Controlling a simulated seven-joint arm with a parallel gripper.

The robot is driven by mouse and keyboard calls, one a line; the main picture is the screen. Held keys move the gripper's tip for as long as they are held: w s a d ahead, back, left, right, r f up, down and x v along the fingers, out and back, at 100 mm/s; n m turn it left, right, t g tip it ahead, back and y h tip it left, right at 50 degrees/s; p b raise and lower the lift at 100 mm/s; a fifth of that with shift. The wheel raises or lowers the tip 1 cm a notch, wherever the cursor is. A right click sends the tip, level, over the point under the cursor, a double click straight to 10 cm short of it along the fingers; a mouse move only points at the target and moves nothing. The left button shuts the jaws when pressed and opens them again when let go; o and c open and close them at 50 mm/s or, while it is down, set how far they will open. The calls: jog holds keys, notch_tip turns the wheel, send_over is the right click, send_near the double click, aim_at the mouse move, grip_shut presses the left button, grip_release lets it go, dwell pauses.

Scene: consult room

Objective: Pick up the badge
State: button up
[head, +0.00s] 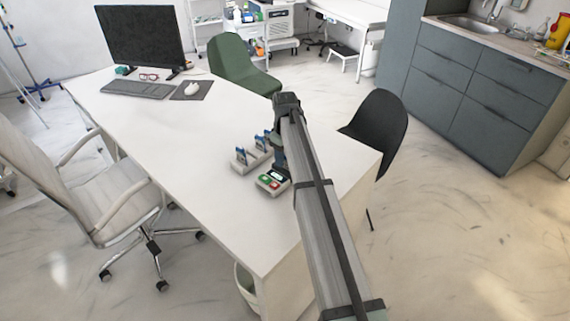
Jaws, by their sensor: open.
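On the white desk (180,130) are two small light holders with upright blue-and-white cards. One card (241,155) is at the left, and the other (262,138) is a little farther back to the right. The badge may be one of these cards, but they are too small to tell. My gripper (279,168) points down just right of the holders, beside a small device (271,181) with green and red parts. It is open, its fingers are partly hidden by my arm, and I see nothing held in it.
A monitor (141,36), keyboard (139,89), glasses (149,77) and mouse (192,88) are at the desk's far end. A black chair (378,122) stands close to the right edge, a green chair (235,65) behind. The middle of the desk is clear.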

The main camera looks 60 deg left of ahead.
jog(key=shift+f, duration=0.85)
jog(key=shift+c, duration=0.5)
grip_shut()
